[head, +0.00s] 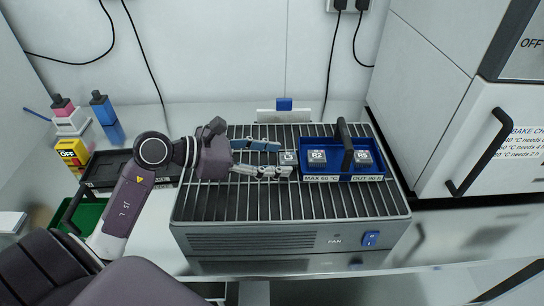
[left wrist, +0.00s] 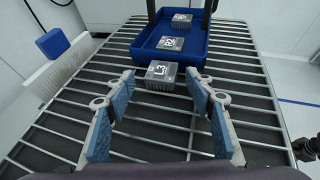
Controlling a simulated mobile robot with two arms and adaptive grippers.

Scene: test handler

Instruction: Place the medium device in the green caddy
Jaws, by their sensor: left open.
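Three small grey devices with white labels are in view. One, seemingly marked L3 (head: 289,158), sits on the wire rack just outside the blue caddy; it also shows in the left wrist view (left wrist: 160,75). The devices marked R2 (head: 317,157) and R5 (head: 362,157) are inside the blue caddy (head: 345,178). I cannot tell which one is called medium. My left gripper (head: 277,159) is open, its fingers pointing at the L3 device, which lies just beyond the fingertips. The green caddy (head: 88,214) is at the left, partly hidden by my left arm.
The rack lies on a grey fan unit (head: 290,240) with a blue switch. A black tray (head: 105,172) stands left of it, near a yellow box (head: 72,152) and bottles. A white oven with a black handle (head: 478,152) stands right. The front of the rack is clear.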

